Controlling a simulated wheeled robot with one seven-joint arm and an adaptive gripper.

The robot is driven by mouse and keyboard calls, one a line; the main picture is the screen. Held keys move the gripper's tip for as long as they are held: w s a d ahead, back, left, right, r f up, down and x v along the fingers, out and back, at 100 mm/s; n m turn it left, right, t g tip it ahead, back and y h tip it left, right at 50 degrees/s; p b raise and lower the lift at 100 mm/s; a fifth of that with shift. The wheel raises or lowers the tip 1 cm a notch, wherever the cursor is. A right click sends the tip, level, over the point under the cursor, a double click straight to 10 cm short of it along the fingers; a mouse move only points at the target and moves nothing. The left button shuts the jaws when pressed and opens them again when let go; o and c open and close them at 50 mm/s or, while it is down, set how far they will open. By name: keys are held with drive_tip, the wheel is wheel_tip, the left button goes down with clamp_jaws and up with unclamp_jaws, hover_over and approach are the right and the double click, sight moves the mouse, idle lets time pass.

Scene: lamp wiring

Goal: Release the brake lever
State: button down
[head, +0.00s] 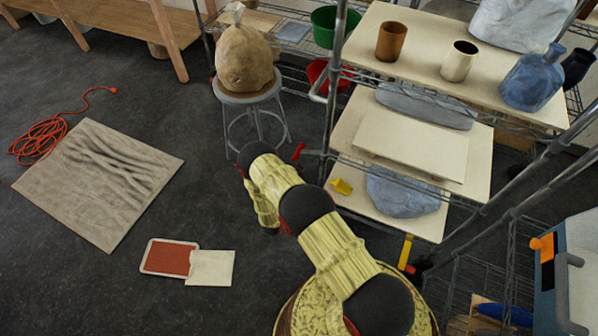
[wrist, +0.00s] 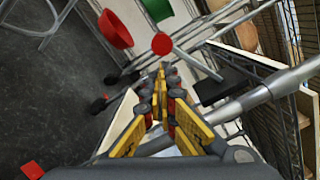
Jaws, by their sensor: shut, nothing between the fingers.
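A red-ended lever (head: 300,150) sticks out from the left side of the wire rack; it is most likely the brake lever. In the wrist view its round red end (wrist: 162,44) faces me, with a grey rod running down to the right. My gripper (wrist: 161,75) is shut and empty, its yellow fingers pointing towards the red end. The fingertips lie just below it in the picture; I see no grip on it. In the head view my arm hides most of the gripper.
The rack's shelves (head: 378,57) hold cups, a blue bottle and stone-like lumps. A stool (head: 250,97) with a wrapped lump stands behind. A board (head: 85,185), orange cord (head: 40,138) and red tray (head: 169,257) lie on the floor at left.

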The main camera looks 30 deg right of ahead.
drive_tip(key=shift+w+a+r+m, duration=0.25)
drive_tip(key=shift+w+r+m, duration=0.15)
drive_tip(key=shift+m, duration=0.2)
wheel_tip(320, 180, up, 7)
drive_tip(key=w+a+m, duration=0.1)
drive_tip(key=w+m, duration=0.1)
drive_tip(key=m, duration=0.6)
drive_tip(key=shift+a+r+h+p, duration=0.15)
drive_tip(key=shift+a+h+p, duration=0.15)
drive_tip(key=shift+p, duration=0.15)
drive_tip(key=shift+r, duration=0.1)
drive_tip(key=shift+s, duration=0.1)
drive_tip(key=v, duration=1.2)
idle(0.4)
